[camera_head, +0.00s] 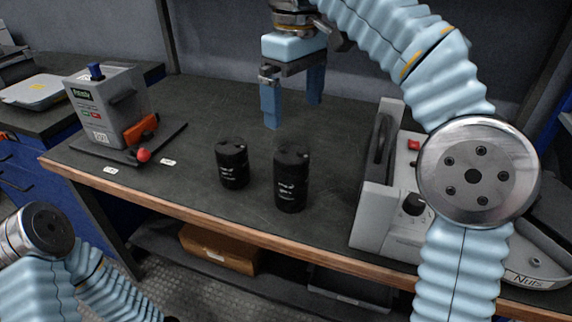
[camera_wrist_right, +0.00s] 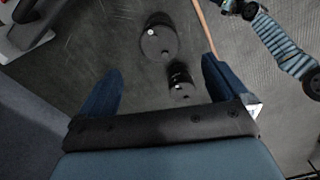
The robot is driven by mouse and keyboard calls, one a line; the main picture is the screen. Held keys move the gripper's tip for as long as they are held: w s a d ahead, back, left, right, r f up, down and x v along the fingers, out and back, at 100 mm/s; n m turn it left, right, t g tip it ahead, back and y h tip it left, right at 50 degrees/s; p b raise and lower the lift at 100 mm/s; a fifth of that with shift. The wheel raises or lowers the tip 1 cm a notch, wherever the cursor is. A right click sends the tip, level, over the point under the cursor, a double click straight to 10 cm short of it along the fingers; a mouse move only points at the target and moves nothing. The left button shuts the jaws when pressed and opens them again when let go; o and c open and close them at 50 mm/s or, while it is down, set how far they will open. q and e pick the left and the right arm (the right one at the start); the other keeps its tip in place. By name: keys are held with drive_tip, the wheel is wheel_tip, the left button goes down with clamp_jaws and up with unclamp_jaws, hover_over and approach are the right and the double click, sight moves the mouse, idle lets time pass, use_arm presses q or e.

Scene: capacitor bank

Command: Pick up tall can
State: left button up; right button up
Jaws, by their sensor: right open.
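The tall can (camera_head: 291,180) is a black cylinder with white print, standing upright near the front edge of the workbench. A shorter black can (camera_head: 232,165) stands upright to its left, with a gap between them. My right gripper (camera_head: 293,113) is open and empty, behind and above the cans, fingers pointing down. In the right wrist view the tall can (camera_wrist_right: 158,38) appears beyond the open fingers (camera_wrist_right: 161,68), and the shorter can (camera_wrist_right: 181,82) shows between them.
A grey tester (camera_head: 107,108) with a red-orange part stands on a dark mat at the left. A light grey machine with a knob (camera_head: 376,215) stands right of the tall can. A bin marked "Nuts" (camera_head: 528,279) is at far right. The bench behind the cans is clear.

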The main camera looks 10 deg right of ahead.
sight(292, 154)
wheel_tip(292, 154, down, 8)
drive_tip(key=shift+s+f+b, duration=0.1)
drive_tip(key=shift+b, duration=0.85)
drive_tip(key=f, duration=0.3)
drive_tip(key=f+b, duration=0.1)
drive_tip(key=f, duration=0.1)
drive_tip(key=shift+w+a, duration=0.1)
drive_tip(key=shift+w, duration=0.2)
drive_tip(key=shift+c, duration=0.2)
drive_tip(key=c, duration=1.6)
